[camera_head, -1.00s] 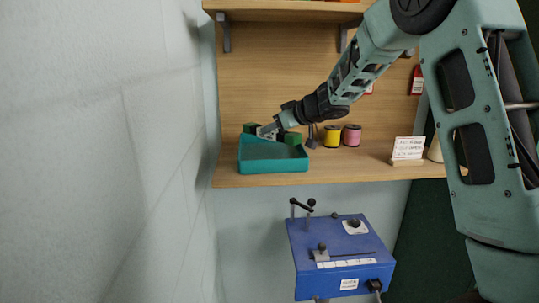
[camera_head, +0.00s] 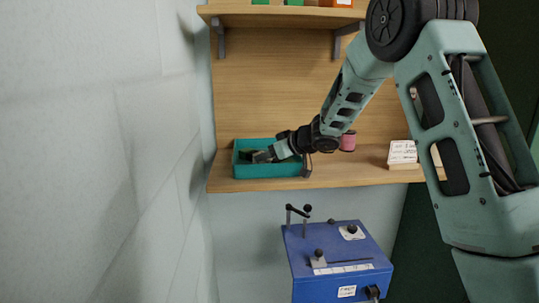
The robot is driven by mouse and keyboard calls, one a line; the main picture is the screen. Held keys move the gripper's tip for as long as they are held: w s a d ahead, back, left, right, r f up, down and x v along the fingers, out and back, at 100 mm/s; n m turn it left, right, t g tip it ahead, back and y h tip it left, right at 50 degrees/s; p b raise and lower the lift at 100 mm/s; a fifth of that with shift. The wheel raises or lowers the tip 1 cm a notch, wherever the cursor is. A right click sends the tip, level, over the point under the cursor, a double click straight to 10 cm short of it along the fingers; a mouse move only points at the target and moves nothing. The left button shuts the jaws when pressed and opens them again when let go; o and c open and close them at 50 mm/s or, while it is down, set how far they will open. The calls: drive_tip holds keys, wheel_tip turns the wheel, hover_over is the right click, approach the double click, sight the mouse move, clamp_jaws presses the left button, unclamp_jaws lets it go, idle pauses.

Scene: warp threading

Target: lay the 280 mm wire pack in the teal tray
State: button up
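The teal tray (camera_head: 268,171) sits on the wooden shelf at its left end, near the wall. My gripper (camera_head: 262,156) reaches in from the right, with its fingers low over the inside of the tray. The fingers and my wrist hide most of the pack. The picture is too small to show whether the fingers still grip it or whether it touches the tray floor.
A pink spool (camera_head: 348,141) and a white label card (camera_head: 402,152) stand on the shelf to the right. An upper shelf (camera_head: 280,14) runs above. A blue machine (camera_head: 338,258) with levers stands below. The pale wall (camera_head: 120,150) is close on the left.

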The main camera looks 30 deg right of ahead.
drive_tip(key=shift+o, duration=0.6)
drive_tip(key=shift+r, duration=0.1)
drive_tip(key=shift+s+d+r, duration=0.1)
drive_tip(key=shift+s+r, duration=0.05)
drive_tip(key=v, duration=1.1)
drive_tip(key=shift+s+d+r, duration=0.1)
drive_tip(key=shift+s, duration=0.15)
